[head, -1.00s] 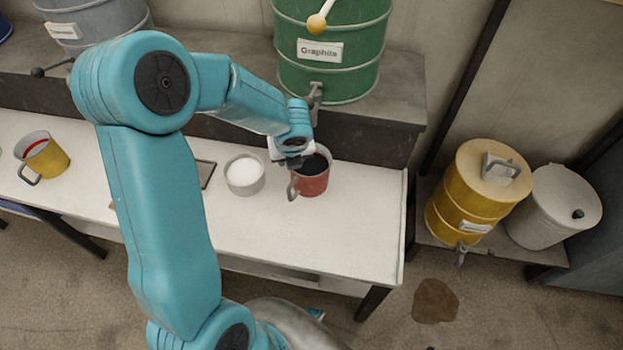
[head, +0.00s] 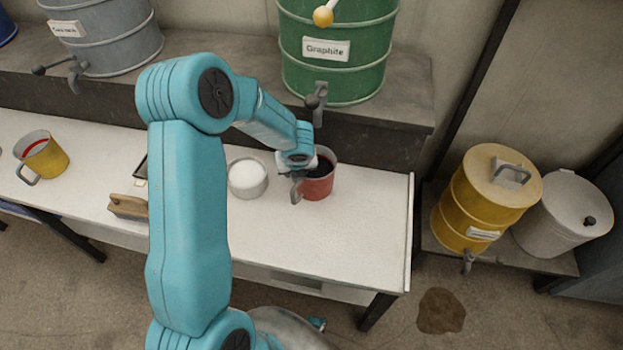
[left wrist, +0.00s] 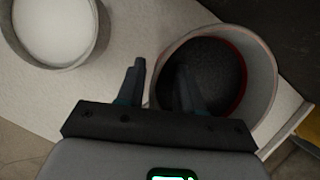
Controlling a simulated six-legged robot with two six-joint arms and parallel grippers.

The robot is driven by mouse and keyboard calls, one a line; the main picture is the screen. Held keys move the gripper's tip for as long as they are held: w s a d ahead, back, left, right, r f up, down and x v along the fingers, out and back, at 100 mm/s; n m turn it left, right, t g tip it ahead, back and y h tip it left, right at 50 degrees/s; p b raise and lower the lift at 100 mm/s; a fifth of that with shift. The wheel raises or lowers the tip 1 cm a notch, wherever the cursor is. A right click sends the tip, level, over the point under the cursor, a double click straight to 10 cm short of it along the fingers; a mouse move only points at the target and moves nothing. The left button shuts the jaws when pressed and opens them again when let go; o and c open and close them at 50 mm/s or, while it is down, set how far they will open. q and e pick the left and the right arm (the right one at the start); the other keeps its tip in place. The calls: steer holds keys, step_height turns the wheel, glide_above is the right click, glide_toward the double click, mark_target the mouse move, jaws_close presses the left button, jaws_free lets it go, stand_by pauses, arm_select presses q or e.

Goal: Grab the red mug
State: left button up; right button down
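The red mug (head: 318,188) stands upright on the white table, dark inside, with its grey handle toward the front left. It also shows in the left wrist view (left wrist: 262,75) as a wide round opening with a pale rim. My left gripper (head: 297,170) is at the mug's left side, low by the rim. In the left wrist view my left gripper (left wrist: 160,66) is open, one finger over the mug's opening and the other outside its wall. Nothing is visibly held. The handle is hidden in the wrist view. My right gripper is not in view.
A bowl of white powder (head: 248,178) stands just left of the mug. A yellow mug (head: 48,160) is at the far left, and a wooden-looking item (head: 128,207) lies by the front edge. The green Graphite barrel (head: 338,60) stands behind. The table right of the mug is clear.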

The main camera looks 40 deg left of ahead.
arm_select(q)
jaws_close()
stand_by(1.3)
